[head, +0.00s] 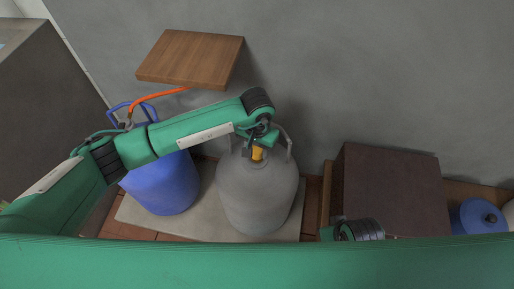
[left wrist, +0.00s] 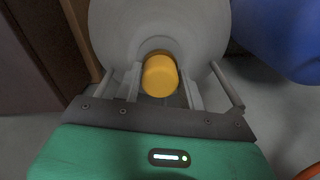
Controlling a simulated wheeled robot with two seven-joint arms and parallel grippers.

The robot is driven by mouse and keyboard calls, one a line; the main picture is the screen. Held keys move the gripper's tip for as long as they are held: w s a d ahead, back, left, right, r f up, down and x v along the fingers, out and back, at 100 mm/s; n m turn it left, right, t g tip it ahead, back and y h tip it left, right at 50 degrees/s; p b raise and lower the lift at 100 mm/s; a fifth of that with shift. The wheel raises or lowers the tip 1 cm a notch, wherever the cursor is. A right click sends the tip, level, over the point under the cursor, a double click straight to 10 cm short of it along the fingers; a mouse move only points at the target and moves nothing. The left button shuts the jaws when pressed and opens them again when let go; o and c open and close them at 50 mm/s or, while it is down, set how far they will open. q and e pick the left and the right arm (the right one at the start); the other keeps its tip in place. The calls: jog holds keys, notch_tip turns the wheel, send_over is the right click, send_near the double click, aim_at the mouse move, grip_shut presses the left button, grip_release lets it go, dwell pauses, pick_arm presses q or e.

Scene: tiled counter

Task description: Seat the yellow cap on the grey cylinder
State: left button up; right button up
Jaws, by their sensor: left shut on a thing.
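The grey cylinder (head: 258,197) stands upright on a pale slab in the middle of the head view. Its rounded top (left wrist: 205,25) fills the upper part of the left wrist view. The yellow cap (head: 257,153) is at the cylinder's top, under my left gripper (head: 262,140). In the left wrist view the yellow cap (left wrist: 160,76) sits between the two fingers of my left gripper (left wrist: 161,88), which is shut on it. The cap lines up with the cylinder's neck; I cannot tell whether it touches it. My right gripper cannot be made out.
A blue cylinder (head: 164,184) with an orange hose (head: 158,97) stands left of the grey one. A wooden shelf (head: 190,58) juts from the wall above. A dark box (head: 391,192) stands to the right, with a blue lidded pot (head: 478,218) beyond it. The pale slab (head: 137,213) lies underneath.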

pick_arm(q)
jog(key=shift+f, duration=0.1)
jog(key=o, duration=1.2)
